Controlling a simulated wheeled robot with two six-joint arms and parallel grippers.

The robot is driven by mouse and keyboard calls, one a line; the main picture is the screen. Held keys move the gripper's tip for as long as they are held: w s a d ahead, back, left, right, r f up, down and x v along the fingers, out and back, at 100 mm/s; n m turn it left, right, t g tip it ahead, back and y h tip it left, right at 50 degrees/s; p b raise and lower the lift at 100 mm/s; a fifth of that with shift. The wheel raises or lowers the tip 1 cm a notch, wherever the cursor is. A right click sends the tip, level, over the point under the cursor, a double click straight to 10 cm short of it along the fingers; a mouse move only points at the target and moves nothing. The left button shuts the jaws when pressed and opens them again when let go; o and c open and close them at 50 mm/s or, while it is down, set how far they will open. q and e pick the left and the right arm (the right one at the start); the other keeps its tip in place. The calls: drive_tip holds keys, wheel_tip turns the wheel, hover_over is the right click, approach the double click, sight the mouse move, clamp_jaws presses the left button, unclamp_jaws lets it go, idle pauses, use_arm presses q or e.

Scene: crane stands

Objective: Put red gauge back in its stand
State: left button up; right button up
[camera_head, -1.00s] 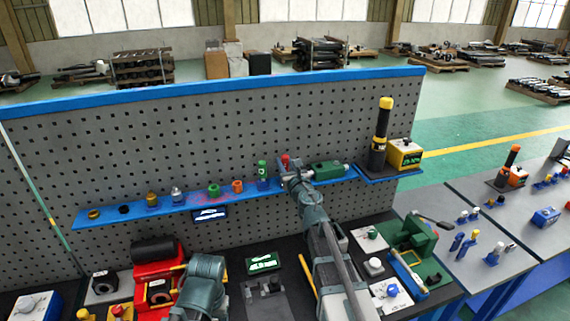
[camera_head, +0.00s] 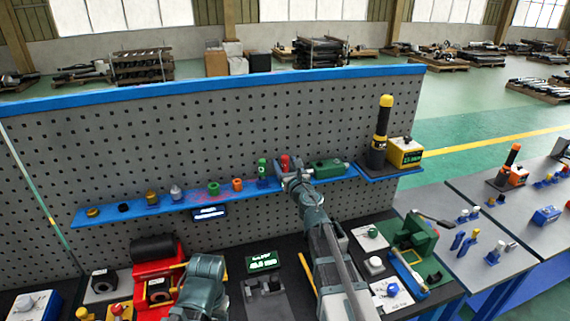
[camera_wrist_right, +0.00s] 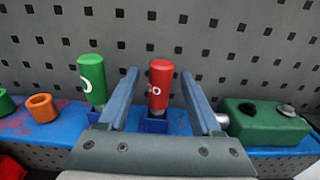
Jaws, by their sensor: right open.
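The red gauge (camera_wrist_right: 160,84) stands upright at the shelf, its lower end at a small blue stand (camera_wrist_right: 154,125). In the head view the red gauge (camera_head: 285,162) shows just behind my right gripper. My right gripper (camera_wrist_right: 160,88) is open, with one finger on each side of the red gauge and visible gaps between. How deep the gauge sits in the stand is hidden by the gripper. A green gauge (camera_wrist_right: 92,78) stands upright just left of the left finger. My left arm shows at the bottom of the head view; its gripper's fingers (camera_head: 180,268) are not clear.
The blue shelf (camera_wrist_right: 62,133) runs along the grey pegboard (camera_head: 150,150). An orange ring (camera_wrist_right: 42,107) lies left of the green gauge. A green box (camera_wrist_right: 262,122) with a metal end sits close to the right finger. The workbench below is crowded with devices.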

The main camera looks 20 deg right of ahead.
drive_tip(key=shift+s+d, duration=0.1)
drive_tip(key=shift+s, duration=2.2)
